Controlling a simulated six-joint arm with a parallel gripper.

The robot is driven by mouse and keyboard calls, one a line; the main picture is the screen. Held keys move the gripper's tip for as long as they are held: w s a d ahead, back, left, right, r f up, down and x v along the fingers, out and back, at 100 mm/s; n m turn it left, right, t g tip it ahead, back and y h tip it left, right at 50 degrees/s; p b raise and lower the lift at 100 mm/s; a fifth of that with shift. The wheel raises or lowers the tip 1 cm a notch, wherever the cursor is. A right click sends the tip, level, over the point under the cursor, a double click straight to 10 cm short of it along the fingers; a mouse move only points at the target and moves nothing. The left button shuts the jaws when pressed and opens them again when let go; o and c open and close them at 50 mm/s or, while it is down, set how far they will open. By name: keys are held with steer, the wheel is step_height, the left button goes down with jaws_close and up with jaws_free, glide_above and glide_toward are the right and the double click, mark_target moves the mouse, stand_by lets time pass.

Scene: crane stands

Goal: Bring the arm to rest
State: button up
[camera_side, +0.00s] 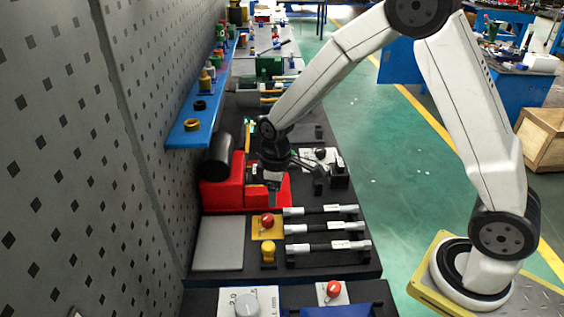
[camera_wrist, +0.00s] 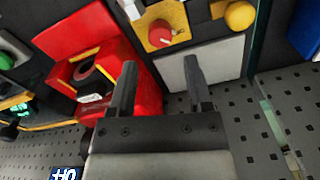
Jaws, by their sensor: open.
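My gripper (camera_wrist: 160,68) is open, with its two dark fingers apart and nothing between them in the wrist view. In the side view my gripper (camera_side: 274,186) hangs low over the dark bench, in front of the red machine (camera_side: 222,192). The arm is bent, reaching from its round base on the right across to the bench. In the wrist view the red machine (camera_wrist: 78,38) lies left of the fingers. I cannot tell from these views whether a finger touches it.
A yellow plate with a red knob (camera_side: 267,226), a yellow knob (camera_side: 268,250), a grey plate (camera_side: 218,243) and several torque wrenches (camera_side: 328,247) lie on the bench. A blue shelf (camera_side: 203,108) juts from the perforated wall (camera_side: 75,150). The green floor (camera_side: 385,170) is clear.

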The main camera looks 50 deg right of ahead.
steer(key=s+d+r+m+t, duration=0.1)
steer(key=s+r+m, duration=0.1)
steer(key=s, duration=0.5)
steer(key=s+d+r+m+t, duration=0.1)
steer(key=s+d+r+m, duration=0.1)
steer(key=s+m, duration=0.2)
steer(key=s, duration=0.3)
steer(key=shift+d+r, duration=0.15)
steer(key=shift+r, duration=0.15)
